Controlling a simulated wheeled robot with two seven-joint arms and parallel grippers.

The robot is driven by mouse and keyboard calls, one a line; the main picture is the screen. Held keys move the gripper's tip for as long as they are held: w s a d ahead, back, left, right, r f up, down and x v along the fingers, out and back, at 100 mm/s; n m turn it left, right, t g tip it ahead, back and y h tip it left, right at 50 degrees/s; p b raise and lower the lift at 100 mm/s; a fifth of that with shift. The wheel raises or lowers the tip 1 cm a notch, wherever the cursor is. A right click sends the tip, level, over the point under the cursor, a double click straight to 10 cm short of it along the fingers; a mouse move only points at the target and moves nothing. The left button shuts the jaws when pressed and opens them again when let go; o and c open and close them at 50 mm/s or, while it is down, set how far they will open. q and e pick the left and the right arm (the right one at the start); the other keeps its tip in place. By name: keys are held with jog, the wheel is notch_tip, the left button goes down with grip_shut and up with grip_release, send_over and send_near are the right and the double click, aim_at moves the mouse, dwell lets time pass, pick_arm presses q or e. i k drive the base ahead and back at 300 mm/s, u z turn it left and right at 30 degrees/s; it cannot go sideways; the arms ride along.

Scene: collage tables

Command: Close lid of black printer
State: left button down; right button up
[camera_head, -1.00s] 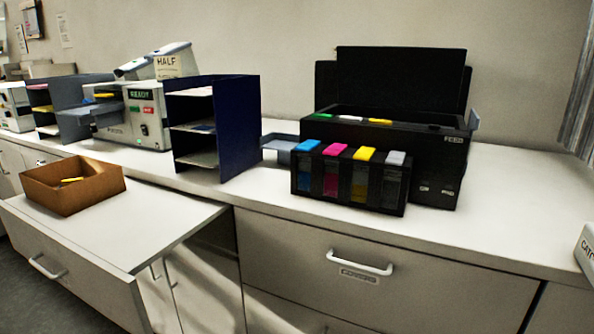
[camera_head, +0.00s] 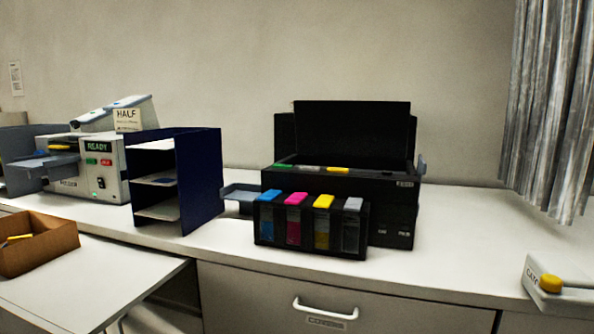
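The black printer (camera_head: 395,208) stands on the white counter, right of the middle in the head view. Its black lid (camera_head: 352,131) is raised, standing nearly upright at the back of the body. Under the lid, green, grey and yellow pieces show along the open top. A black ink tank unit (camera_head: 312,231) with blue, magenta, yellow and grey caps stands at the printer's front left. Neither of my grippers is in view.
A dark blue paper rack (camera_head: 200,180) stands left of the printer, with a grey machine (camera_head: 110,165) beyond it. A cardboard box (camera_head: 50,245) sits on a pulled-out drawer top at left. The counter right of the printer is clear up to a white device (camera_head: 548,288).

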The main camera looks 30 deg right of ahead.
aim_at(366, 129)
jog(key=k, duration=0.25)
jog(key=z, duration=2.2)
jog(key=i, duration=1.05)
jog(key=u, duration=2.25)
